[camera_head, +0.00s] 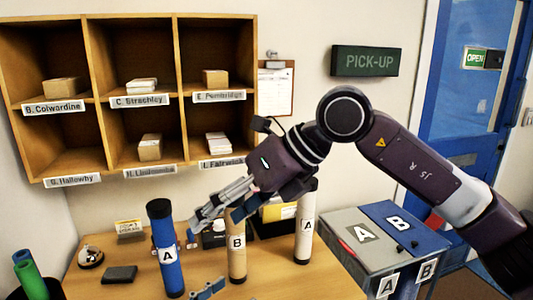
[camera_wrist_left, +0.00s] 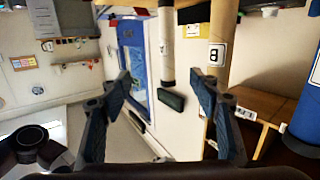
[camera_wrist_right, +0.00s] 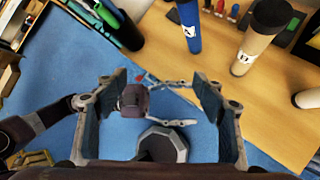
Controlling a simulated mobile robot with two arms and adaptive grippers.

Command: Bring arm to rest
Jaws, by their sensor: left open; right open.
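My right arm reaches in from the right in the head view. Its gripper (camera_head: 216,218) is open and empty in front of the cardboard tube marked B (camera_head: 237,258), partly covering its upper part. In the right wrist view the jaws (camera_wrist_right: 163,88) are spread with nothing between them. My left gripper (camera_head: 208,291) shows only as fingertips at the head view's bottom edge. In the left wrist view its jaws (camera_wrist_left: 164,90) are apart and empty. A blue tube marked A (camera_head: 168,262) stands upright to the left. Another tube marked A (camera_head: 305,235) stands to the right.
The wooden table (camera_head: 120,260) bears a bell (camera_head: 90,256) and a dark flat block (camera_head: 120,274). A grey bin marked A (camera_head: 352,236) and a blue bin marked B (camera_head: 405,225) stand right, below my right arm. Pigeonholes (camera_head: 130,60) hang behind. Green tubes (camera_head: 32,280) stand lower left.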

